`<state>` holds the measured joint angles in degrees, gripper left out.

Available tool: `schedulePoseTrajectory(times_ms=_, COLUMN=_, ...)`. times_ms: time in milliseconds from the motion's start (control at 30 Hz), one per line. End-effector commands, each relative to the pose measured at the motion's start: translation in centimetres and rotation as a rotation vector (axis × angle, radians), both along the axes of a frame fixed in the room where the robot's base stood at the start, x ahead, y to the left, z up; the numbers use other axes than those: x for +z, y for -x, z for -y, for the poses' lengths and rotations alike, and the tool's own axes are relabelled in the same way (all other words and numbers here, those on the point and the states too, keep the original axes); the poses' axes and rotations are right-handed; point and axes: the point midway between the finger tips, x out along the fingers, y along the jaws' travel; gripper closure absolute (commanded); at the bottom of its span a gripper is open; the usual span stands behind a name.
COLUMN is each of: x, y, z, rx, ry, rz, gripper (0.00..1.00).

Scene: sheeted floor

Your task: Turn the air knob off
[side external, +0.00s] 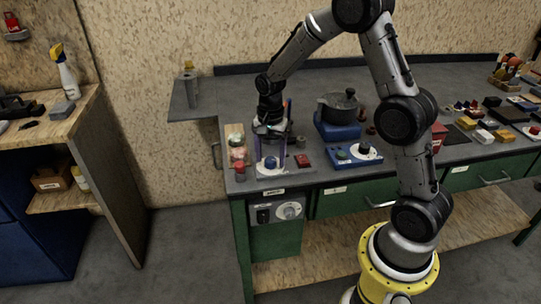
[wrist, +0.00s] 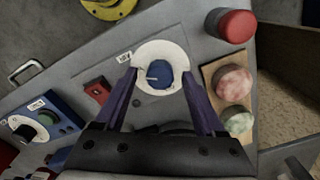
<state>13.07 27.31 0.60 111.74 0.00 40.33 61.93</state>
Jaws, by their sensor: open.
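A blue knob (wrist: 158,74) sits on a round white dial with a pointer mark, beside a small label too small to read for certain. It also shows in the side external view (side external: 270,164), near the left front corner of the bench. My gripper (wrist: 159,72) is open and points down over it. Its two purple fingers stand apart, one on each side of the knob in the wrist view. In the side external view my gripper (side external: 271,155) is just above the dial. I cannot tell whether either finger touches the knob.
A red block (side external: 304,160) and a blue box with a white dial (side external: 355,154) are to the right. A red-topped item (side external: 240,172) and jars (side external: 237,147) stand close on the left. A pot (side external: 339,107) is behind. Another dial (side external: 290,210) is on the bench front.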

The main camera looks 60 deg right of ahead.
Motion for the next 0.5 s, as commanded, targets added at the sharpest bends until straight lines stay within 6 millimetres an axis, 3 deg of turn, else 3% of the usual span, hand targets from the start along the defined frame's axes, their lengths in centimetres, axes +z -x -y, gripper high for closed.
schedulePoseTrajectory(times_ms=167, x=-0.01, y=0.01, z=-0.01, rx=0.0, ry=0.0, rz=0.0, gripper=0.29)
schedulePoseTrajectory(times_ms=500, x=0.02, y=0.01, z=0.0, rx=0.0, ry=0.0, rz=0.0, gripper=0.9)
